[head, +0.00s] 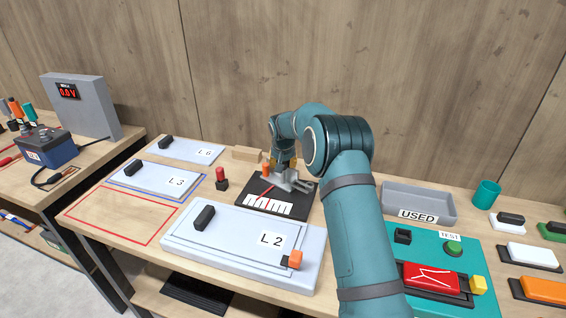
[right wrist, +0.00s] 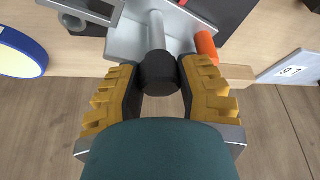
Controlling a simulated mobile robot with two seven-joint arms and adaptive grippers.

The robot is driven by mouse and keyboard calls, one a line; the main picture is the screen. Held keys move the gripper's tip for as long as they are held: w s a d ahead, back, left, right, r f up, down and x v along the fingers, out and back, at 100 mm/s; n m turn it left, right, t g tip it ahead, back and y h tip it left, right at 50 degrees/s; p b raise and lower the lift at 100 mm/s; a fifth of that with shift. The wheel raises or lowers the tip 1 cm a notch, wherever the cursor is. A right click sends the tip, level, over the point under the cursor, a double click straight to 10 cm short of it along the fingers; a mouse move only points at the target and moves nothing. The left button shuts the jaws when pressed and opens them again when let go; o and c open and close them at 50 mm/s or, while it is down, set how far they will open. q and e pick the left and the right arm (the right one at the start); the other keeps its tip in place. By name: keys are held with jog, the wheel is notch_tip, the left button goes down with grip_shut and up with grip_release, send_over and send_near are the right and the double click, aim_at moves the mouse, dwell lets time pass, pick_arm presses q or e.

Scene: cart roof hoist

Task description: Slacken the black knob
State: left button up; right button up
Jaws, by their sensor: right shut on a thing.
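The black knob (right wrist: 160,72) sits on the end of a grey metal rod in the right wrist view. My right gripper (right wrist: 159,82) has its yellow-padded fingers on either side of the knob and is shut on it. In the head view my right gripper (head: 283,164) is at the grey metal fixture (head: 293,182) on a black base (head: 247,203) with a white scale and a red pointer. There the knob is hidden behind my gripper and arm. My left gripper is not in view.
An orange-capped part (right wrist: 206,46) stands close beside the knob. The USED tray (head: 395,200) and teal test board (head: 462,245) lie right of my arm.

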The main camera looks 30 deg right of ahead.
jog(key=n+y+p, duration=0.1)
jog(key=n+y, duration=0.1)
jog(key=n, duration=0.3)
jog(key=shift+f+n, duration=0.1)
jog(key=shift+n, duration=0.2)
dwell(0.4)
jog(key=o, duration=1.2)
jog(key=v, duration=1.2)
jog(key=shift+s+d, duration=0.1)
jog(key=shift+s, duration=0.15)
jog(key=shift+f, duration=0.1)
